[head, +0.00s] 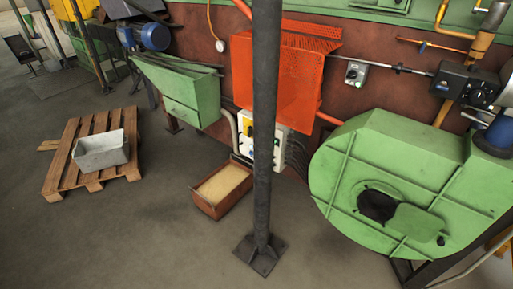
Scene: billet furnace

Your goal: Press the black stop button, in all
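A small grey control box (356,73) is fixed to the red-brown wall right of the orange mesh guard. Dark spots show on its face, but it is too small to tell which is a black stop button. A white control panel (250,149) with a yellow switch plate stands low below the orange guard. A dark post hides part of it, and I cannot make out a black button there. My gripper is not in view.
A dark post (265,120) with a square foot stands in front of the white panel. A sand-filled box (206,208) lies on the floor beside it. A large green blower housing (330,165) fills the right. A wooden pallet (60,168) bears a grey tub (98,155). Front-left floor is clear.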

